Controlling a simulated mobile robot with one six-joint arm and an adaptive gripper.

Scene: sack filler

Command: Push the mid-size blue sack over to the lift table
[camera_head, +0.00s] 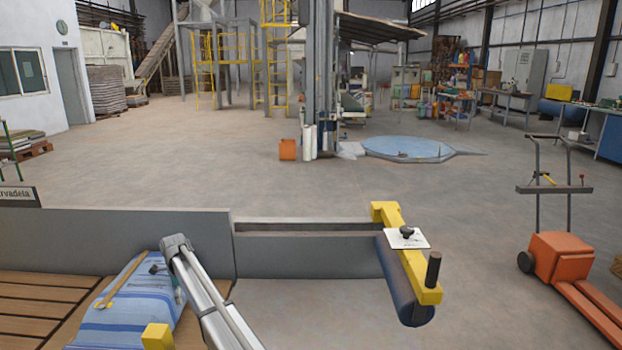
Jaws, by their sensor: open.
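A blue sack with pale stripes (112,322) lies at the bottom left on a wooden slatted surface (40,312). Its lower end is cut off by the frame, and no other sack shows to compare its size. A slim wooden stick (124,279) lies across the sack's top. My gripper (166,281) is at the sack's upper right side, with its dark fingers apart and holding nothing I can make out. I cannot tell whether it touches the sack. My grey arm hides part of the sack's right side. I cannot surely identify a lift table here.
A grey panel (100,240) stands behind the sack. A yellow bracket (386,213) with a dark roller (402,285) is at centre right. An orange wheeled truck with forks (562,256) stands at right. A yellow block (157,337) is low left. Open floor lies beyond.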

